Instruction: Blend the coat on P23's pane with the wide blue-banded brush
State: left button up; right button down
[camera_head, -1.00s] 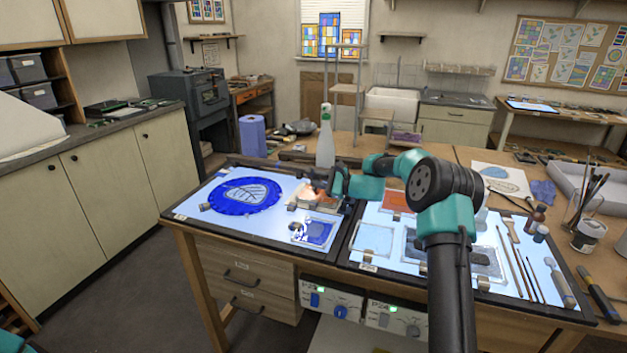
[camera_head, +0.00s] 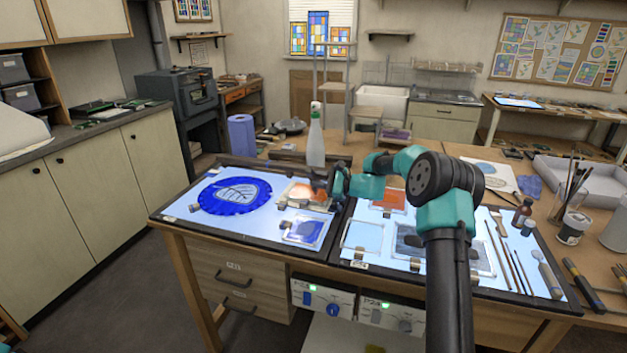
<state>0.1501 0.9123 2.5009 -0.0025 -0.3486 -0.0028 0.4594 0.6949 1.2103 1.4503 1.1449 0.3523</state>
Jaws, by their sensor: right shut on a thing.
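My right gripper (camera_head: 323,184) is low over the left light table (camera_head: 164,214), at the right edge of a small pane with an orange coat (camera_head: 302,195). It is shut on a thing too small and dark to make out. No blue band shows there. On the same table lie a round blue pane with a leaf drawing (camera_head: 236,194) and a small square blue pane (camera_head: 304,231). I cannot read which pane is P23. A wide-headed brush (camera_head: 497,220) lies on the right light table (camera_head: 375,273). My left gripper is out of view.
The right table carries an orange pane (camera_head: 389,199), a pale pane (camera_head: 366,238), thin brushes and small bottles. A brush jar (camera_head: 573,227) stands at the right. My right arm crosses above this table.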

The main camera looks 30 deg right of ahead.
jog(key=shift+s+d, duration=0.1)
jog(key=shift+d, duration=0.05)
jog(key=shift+v, duration=1.45)
jog(key=shift+r, duration=0.55)
jog(key=w+d, duration=0.3)
jog(key=shift+w+d, duration=0.2)
jog(key=shift+d, duration=0.05)
dwell(0.5)
